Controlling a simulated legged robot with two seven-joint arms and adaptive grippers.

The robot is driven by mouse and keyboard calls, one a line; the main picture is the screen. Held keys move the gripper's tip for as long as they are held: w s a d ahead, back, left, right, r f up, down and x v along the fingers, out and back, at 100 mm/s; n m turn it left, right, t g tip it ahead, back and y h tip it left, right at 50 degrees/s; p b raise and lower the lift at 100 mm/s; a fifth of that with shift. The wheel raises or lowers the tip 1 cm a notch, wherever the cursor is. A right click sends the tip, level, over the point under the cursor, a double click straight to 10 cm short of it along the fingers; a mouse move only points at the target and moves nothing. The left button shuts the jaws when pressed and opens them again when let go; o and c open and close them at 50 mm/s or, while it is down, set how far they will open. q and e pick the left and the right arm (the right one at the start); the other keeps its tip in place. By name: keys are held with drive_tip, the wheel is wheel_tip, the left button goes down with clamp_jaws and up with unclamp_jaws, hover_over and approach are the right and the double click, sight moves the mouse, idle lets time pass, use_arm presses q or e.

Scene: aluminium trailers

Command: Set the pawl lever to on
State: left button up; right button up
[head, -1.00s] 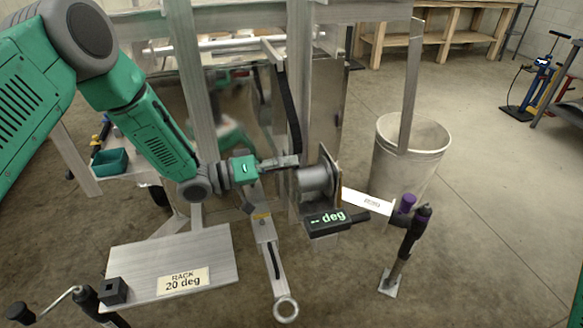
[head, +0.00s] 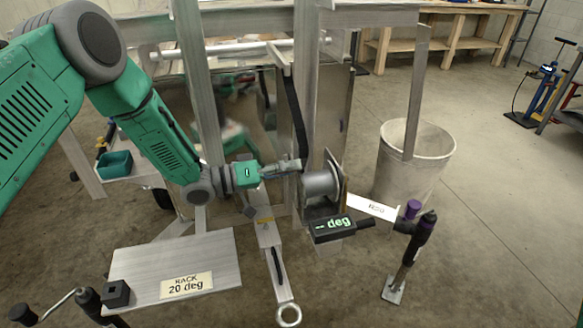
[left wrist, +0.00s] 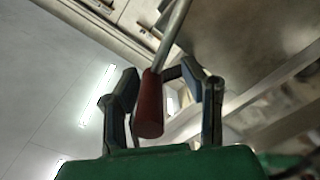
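A lever with a red grip (left wrist: 149,105) and a thin metal rod shows in the left wrist view; I take it to be the pawl lever. The grip lies between the two fingers of my left gripper (left wrist: 165,95), nearer the left finger. The fingers stand apart, with a gap on the right side. In the head view my left gripper (head: 290,165) is beside the upright post, just left of the winch drum (head: 322,183). The red grip cannot be made out there. The lever's on or off marking is not visible. My right gripper is not in view.
A display reading "-- deg" (head: 333,227) sits below the drum, with a white label plate (head: 371,206) to its right. A plate marked "RACK 20 deg" (head: 215,255) is at lower left.

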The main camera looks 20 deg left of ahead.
use_arm(q)
drive_tip(key=shift+r, duration=0.1)
drive_tip(key=v, duration=1.2)
drive_tip(key=shift+d, duration=0.1)
